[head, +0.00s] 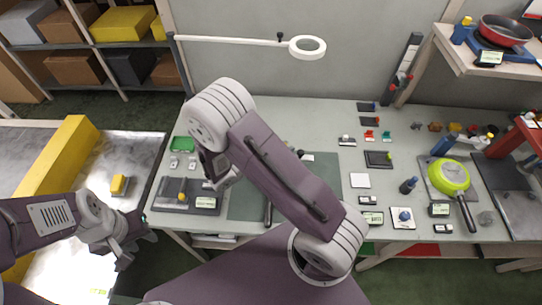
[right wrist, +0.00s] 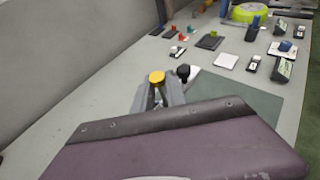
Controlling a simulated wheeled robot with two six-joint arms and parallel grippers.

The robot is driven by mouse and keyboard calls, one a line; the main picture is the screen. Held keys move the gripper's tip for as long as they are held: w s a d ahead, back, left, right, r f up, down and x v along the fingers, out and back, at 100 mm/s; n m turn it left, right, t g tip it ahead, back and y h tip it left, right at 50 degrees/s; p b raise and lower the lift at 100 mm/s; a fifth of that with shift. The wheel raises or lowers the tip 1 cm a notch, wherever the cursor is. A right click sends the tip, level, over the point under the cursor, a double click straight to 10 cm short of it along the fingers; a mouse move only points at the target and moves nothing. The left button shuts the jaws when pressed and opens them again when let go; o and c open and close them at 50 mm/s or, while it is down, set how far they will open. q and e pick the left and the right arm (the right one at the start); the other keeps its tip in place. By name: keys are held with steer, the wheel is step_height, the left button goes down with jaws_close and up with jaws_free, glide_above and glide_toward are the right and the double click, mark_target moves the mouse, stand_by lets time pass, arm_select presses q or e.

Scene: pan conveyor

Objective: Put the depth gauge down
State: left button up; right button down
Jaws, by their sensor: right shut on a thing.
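My right gripper (right wrist: 160,100) is shut on a small piece with a round yellow top (right wrist: 157,77), which I take to be the depth gauge. Its lower part is hidden between the fingers and behind my wrist. In the head view my right gripper (head: 222,175) is above the left part of the workbench (head: 335,140), near the green tray, and the held piece is hidden there. My left gripper (head: 136,250) is low at the left, beside the bench's front corner; its fingers look apart and empty.
A dark green mat (head: 245,203) covers the bench middle. A black-knobbed tool (right wrist: 183,71) lies near its far edge. A green pan (head: 448,178) is at the right.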

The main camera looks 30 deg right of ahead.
steer(key=w+f, duration=0.1)
steer(key=f, duration=0.1)
steer(key=w+a+f, duration=0.1)
steer(key=f, duration=0.1)
steer(key=w+a+f, duration=0.1)
steer(key=f, duration=0.1)
steer(key=shift+w+a+f+p, duration=0.2)
steer(key=shift+w+f+p, duration=0.1)
steer(key=shift+w+f, duration=0.1)
steer(key=shift+s, duration=0.1)
steer(key=shift+f, duration=0.2)
steer(key=c, duration=1.3)
jaws_free()
steer(key=shift+c, duration=0.2)
